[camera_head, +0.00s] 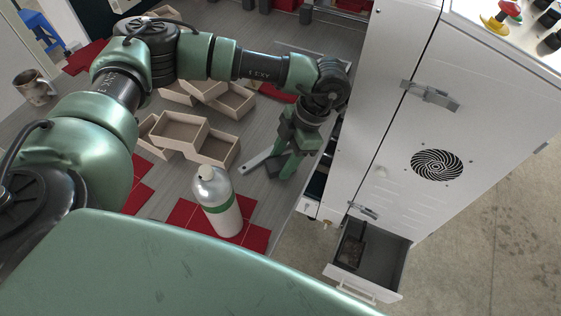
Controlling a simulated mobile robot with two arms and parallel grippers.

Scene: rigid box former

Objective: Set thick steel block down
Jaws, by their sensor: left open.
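My left gripper (277,165) hangs below its wrist over the right part of the wood-grain table, beside the white machine. Its green fingers are spread. A flat grey metal piece (256,162) shows at the gripper's left side; I cannot tell whether it touches the fingers. A dark, block-like thing (351,250) lies in the open drawer at the machine's lower front, apart from the gripper. I cannot tell for sure which thing is the thick steel block. My right gripper is not in view.
Several open cardboard trays (180,132) lie left of the gripper. A metal mug (35,88) is far left.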

